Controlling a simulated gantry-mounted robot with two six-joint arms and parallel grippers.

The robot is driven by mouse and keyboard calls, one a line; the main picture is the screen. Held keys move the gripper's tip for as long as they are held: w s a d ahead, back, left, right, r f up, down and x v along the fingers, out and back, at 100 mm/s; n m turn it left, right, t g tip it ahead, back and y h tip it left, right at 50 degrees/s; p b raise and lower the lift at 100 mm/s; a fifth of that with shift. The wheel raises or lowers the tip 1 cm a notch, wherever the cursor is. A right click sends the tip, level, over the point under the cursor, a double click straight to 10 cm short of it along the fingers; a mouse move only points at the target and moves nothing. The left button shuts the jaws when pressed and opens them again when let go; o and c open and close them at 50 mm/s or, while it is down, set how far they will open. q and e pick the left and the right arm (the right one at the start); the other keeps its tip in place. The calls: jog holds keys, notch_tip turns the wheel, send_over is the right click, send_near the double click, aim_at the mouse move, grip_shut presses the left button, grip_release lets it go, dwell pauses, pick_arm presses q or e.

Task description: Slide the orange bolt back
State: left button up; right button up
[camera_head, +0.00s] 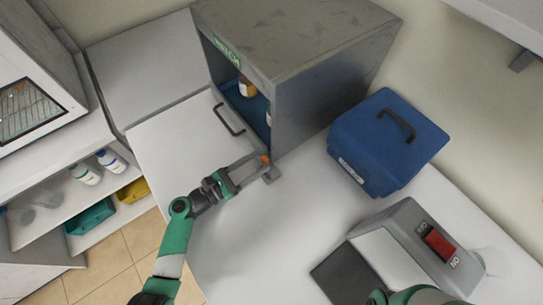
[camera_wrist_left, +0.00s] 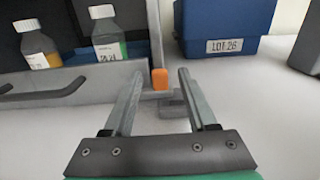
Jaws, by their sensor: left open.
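The orange bolt (camera_wrist_left: 160,79) is a small upright block at the lower front corner of the grey metal cabinet (camera_head: 325,105). In the head view the bolt (camera_head: 265,159) is partly hidden by my gripper. My left gripper (camera_wrist_left: 160,75) is open. Its two fingers point at the bolt, one on each side, with a visible gap to each finger in the wrist view. In the head view the left gripper (camera_head: 258,164) is at the cabinet's front corner. A grey bracket (camera_wrist_left: 173,104) sits just below the bolt. Only a green part of my right arm shows at the bottom right.
The cabinet front shows bottles inside (camera_wrist_left: 108,35) and a dark handle (camera_head: 229,120) at left. A blue box (camera_head: 365,150) labelled LOT 26 stands right of the cabinet. A grey device with a red switch (camera_head: 440,243) is farther right. The white worktop (camera_head: 250,245) between is clear.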

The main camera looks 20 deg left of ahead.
pick_arm(q)
jog(key=shift+w+d, duration=0.35)
jog(key=shift+w, duration=0.2)
jog(key=shift+s+a, duration=0.1)
grip_shut()
dwell(0.9)
